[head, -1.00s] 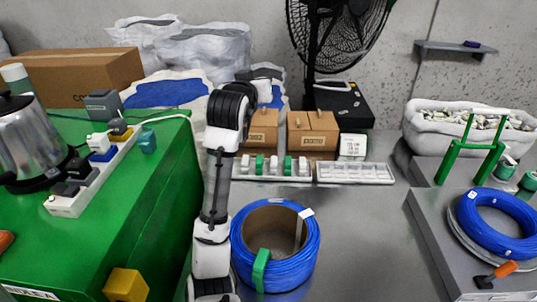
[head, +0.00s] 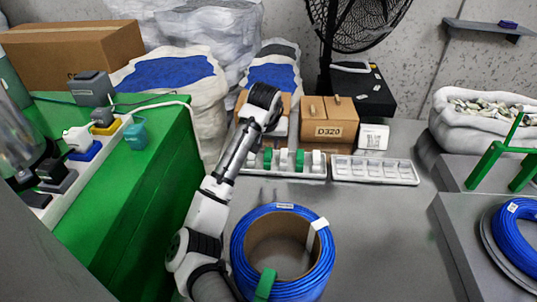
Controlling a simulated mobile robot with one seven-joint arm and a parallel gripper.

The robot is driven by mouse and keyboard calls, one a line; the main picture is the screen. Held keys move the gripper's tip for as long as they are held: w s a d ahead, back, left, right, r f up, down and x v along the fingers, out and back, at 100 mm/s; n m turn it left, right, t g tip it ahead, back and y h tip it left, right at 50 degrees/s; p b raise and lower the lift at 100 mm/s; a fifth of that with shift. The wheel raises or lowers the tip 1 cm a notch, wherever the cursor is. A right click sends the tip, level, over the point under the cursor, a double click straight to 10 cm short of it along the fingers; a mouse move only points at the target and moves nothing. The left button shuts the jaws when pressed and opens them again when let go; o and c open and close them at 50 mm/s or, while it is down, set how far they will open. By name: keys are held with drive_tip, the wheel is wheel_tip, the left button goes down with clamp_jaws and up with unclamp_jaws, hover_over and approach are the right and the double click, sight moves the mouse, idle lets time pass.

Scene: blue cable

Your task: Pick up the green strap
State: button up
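The green strap (head: 265,284) is wrapped over the near side of a coil of blue cable (head: 318,262). The strap's lower end is close to the bottom edge of the head view. The coil sits around a brown cardboard core on the grey table, with a white tag at its upper right. My white and black arm rises just left of the coil and leans right toward the back. My gripper's fingers cannot be made out in this view.
A green-topped bench (head: 160,150) with a power strip (head: 85,175) stands at left. Behind the coil are a white tray (head: 375,170), a rack of small spools and cardboard boxes (head: 328,120). Another blue cable coil (head: 515,240) lies at right. Grey table right of the coil is clear.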

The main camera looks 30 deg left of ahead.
sight(268, 152)
drive_tip(key=p+x, duration=0.1)
drive_tip(key=x, duration=0.7)
drive_tip(key=shift+a, duration=0.15)
drive_tip(key=c, duration=0.7)
